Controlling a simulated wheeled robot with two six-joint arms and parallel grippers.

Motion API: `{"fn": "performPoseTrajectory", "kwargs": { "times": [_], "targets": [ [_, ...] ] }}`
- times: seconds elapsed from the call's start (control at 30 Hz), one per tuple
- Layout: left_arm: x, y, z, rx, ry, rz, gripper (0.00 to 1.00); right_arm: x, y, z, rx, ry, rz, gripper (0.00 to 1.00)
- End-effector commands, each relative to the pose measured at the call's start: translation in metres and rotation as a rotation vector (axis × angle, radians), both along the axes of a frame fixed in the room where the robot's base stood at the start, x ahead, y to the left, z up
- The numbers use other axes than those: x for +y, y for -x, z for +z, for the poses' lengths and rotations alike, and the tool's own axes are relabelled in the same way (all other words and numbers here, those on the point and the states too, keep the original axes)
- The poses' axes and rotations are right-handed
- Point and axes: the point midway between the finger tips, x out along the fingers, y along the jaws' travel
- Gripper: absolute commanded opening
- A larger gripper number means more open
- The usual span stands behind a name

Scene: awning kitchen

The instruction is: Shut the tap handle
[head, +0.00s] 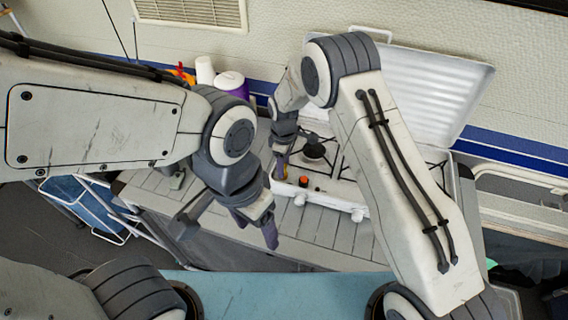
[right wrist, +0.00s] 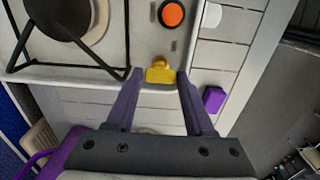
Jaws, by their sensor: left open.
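The tap handle (right wrist: 160,71) is a small yellow piece on the stove's pale front in the right wrist view. My right gripper (right wrist: 159,75) is open, with one purple finger on each side of the handle and small gaps between. In the head view my right gripper (head: 281,170) reaches down to the front left of the stove, and its fingers mostly hide the handle there. My left gripper (head: 229,229) is open and empty, left of and below the stove in the head view.
The white stove (head: 325,197) has its ribbed lid (head: 430,85) raised behind it. An orange knob (right wrist: 171,14) sits beyond the handle. A purple block (right wrist: 213,99) lies right of my right fingers. A white cup (head: 205,70) and purple container (head: 233,84) stand at the back.

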Motion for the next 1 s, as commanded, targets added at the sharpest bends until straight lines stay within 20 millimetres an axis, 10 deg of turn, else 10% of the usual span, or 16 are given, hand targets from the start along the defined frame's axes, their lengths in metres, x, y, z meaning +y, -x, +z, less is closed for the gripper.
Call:
{"fn": "performPoseTrajectory", "kwargs": {
  "times": [0.13,1.0],
  "targets": [
    [0.0,0.0,0.0,0.0,0.0,0.0,0.7,0.0,0.0,0.0,0.0,0.0,0.0,0.0],
    [0.0,0.0,-0.025,0.0,0.0,-0.001,0.7,0.0,-0.001,0.0,-0.003,-0.001,-0.47,0.0]
  ]
}}
